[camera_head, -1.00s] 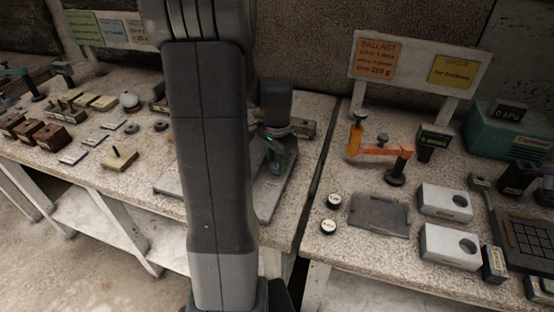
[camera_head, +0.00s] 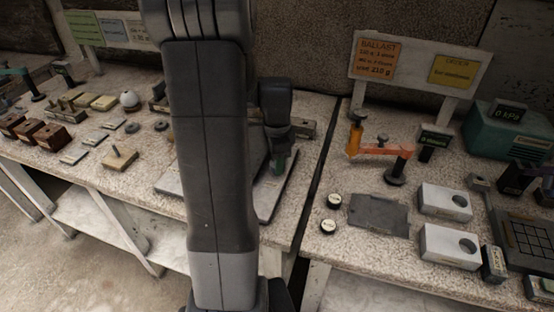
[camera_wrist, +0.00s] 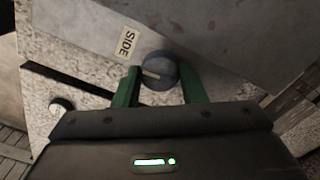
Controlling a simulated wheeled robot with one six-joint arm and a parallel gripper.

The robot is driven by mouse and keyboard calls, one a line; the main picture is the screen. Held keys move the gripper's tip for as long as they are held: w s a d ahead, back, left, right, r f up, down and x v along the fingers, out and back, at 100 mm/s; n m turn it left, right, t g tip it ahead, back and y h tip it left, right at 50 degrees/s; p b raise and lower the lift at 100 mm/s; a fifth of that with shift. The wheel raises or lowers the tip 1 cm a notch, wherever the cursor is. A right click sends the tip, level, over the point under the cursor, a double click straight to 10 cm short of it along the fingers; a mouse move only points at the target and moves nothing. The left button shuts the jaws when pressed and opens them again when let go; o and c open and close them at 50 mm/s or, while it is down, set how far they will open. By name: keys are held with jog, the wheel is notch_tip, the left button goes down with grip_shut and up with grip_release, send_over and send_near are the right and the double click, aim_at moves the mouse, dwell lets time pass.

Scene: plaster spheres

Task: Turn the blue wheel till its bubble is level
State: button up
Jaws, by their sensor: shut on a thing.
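In the wrist view a small round dark blue-grey wheel (camera_wrist: 158,74) with a pale line across its top sits between my green gripper fingers (camera_wrist: 157,84). The fingers are shut on its two sides. A tag reading SIDE (camera_wrist: 127,42) lies on the grey plate (camera_wrist: 215,35) beside it. In the head view my gripper (camera_head: 277,163) points down over the grey plate (camera_head: 270,203) on the left bench, partly behind my own arm. The wheel is hidden there. I cannot make out a bubble in either view.
On the right bench are an orange clamp (camera_head: 385,150), a grey tray (camera_head: 379,215) and white blocks (camera_head: 445,202). A narrow gap (camera_head: 318,185) separates the benches.

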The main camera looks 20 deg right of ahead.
jog(key=shift+r, duration=0.1)
jog(key=o, duration=1)
notch_tip(320, 180, up, 14)
jog(key=shift+f, duration=0.1)
jog(key=shift+f, duration=0.15)
notch_tip(320, 180, down, 14)
jog(key=shift+r, duration=0.15)
dwell(0.4)
